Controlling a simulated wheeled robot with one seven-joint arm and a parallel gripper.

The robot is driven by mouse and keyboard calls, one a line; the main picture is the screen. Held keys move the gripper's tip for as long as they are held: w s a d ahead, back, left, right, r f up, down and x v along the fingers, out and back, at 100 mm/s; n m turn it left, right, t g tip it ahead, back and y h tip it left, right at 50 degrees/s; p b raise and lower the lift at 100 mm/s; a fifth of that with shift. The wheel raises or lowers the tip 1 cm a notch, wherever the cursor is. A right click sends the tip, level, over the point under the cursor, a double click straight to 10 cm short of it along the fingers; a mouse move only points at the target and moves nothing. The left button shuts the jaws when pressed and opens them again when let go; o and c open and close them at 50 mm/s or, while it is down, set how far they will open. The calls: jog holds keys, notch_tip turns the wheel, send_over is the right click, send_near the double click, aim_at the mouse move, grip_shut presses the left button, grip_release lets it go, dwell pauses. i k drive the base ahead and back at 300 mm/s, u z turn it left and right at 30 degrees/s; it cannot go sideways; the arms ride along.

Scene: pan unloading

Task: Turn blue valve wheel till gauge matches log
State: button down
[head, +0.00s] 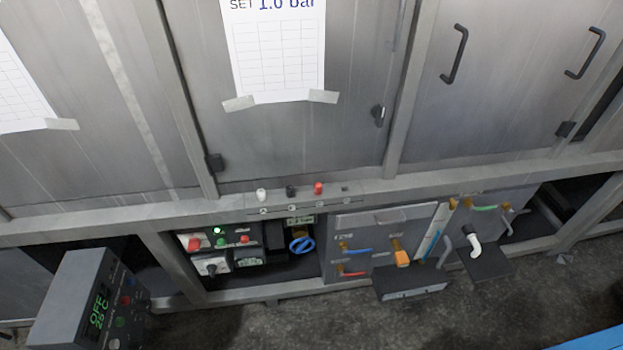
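The blue valve wheel (301,244) sits low in the opening under the cabinet, just right of the panel with the green light. It is small and seen at a slant. A white log sheet (275,55) is taped to the middle cabinet door. Its cut-off top line reads "SET 1.0 bar" above an empty grid. I cannot make out a gauge dial or needle. My gripper is not in view.
A control box (92,300) reading "OFF" and "25°C" stands front left. A panel with a red knob (195,244) is left of the wheel. Right of it are colored levers (357,250), a dark ledge (412,284) and a white spout (474,245). Grey floor lies in front.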

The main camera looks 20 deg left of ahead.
aim_at(304, 243)
jog(key=u, duration=1.25)
